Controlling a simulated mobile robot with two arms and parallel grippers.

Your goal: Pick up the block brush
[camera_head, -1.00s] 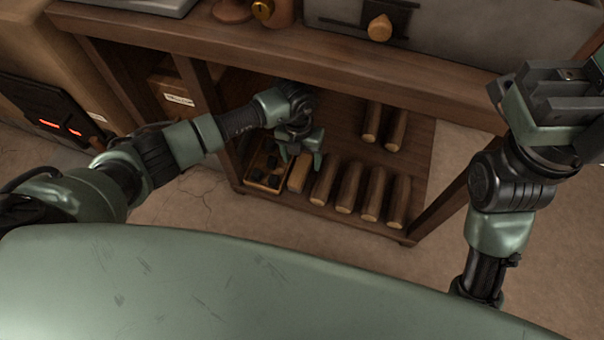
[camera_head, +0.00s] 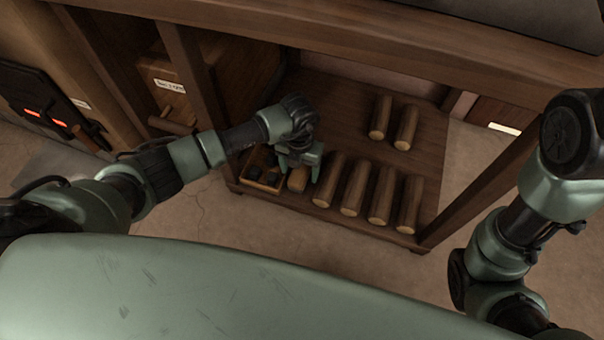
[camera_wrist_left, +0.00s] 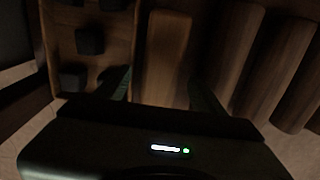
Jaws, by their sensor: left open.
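The block brush (camera_head: 297,181) appears as a plain wooden block on the low shelf, between a small tray and a row of round wooden rollers. It also shows in the left wrist view (camera_wrist_left: 167,52), and its bristles cannot be made out. My left gripper (camera_head: 301,169) is open just above it and partly hides it. In the left wrist view its two fingers (camera_wrist_left: 162,92) stand on either side of the brush's near end, with no visible grip. My right gripper is out of view; only my right arm shows at the right.
The wooden tray (camera_head: 249,183) with several dark cubes lies close on the left. Several rollers (camera_head: 354,189) lie close on the right, and two more (camera_head: 393,122) lie farther back. The tabletop (camera_head: 330,38) overhangs the shelf, with posts at the sides.

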